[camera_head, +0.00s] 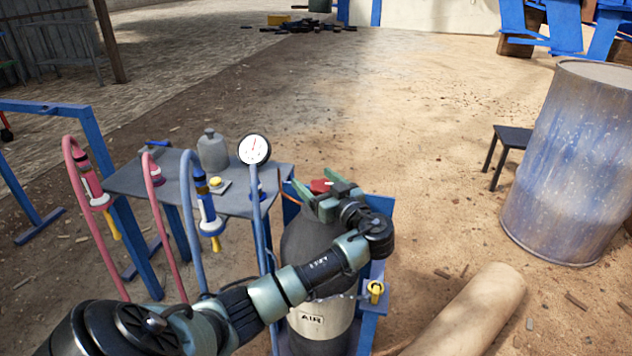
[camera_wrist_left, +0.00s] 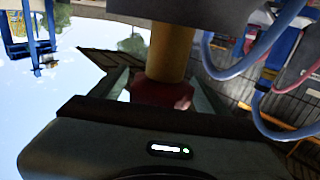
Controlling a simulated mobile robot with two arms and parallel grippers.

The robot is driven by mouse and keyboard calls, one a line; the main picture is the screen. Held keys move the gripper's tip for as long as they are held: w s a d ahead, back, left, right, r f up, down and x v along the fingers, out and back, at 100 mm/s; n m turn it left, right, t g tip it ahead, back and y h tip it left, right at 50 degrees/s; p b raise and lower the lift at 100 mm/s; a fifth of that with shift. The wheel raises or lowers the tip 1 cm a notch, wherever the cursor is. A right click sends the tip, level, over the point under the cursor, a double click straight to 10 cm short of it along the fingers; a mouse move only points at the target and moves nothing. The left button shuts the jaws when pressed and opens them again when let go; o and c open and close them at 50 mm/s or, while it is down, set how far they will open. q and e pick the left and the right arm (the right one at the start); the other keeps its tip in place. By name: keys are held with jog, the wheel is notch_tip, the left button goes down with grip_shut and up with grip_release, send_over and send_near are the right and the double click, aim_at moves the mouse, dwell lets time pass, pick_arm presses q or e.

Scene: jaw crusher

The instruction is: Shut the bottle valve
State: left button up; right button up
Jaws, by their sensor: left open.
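A dark grey gas bottle (camera_head: 305,245) labelled AIR stands upright in a blue frame, partly hidden behind my left arm. Its red valve knob (camera_head: 320,186) shows at the top. My left gripper (camera_head: 316,184) is open at the knob, with a finger on either side of it. In the left wrist view the red knob (camera_wrist_left: 160,92) sits between the fingers, in front of a brass-coloured stem (camera_wrist_left: 170,55). I cannot tell whether the fingers touch it. My right gripper is not in view.
A pressure gauge (camera_head: 254,149) stands left of the bottle, by a grey table (camera_head: 130,183). Pink and blue hoses with torches hang at the left. A blue rusty drum (camera_head: 570,165) and a tan cylinder (camera_head: 470,315) are at the right. Open ground lies beyond.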

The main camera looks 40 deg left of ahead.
pick_arm(q)
jog(key=c, duration=1.4)
jog(key=shift+o, duration=0.2)
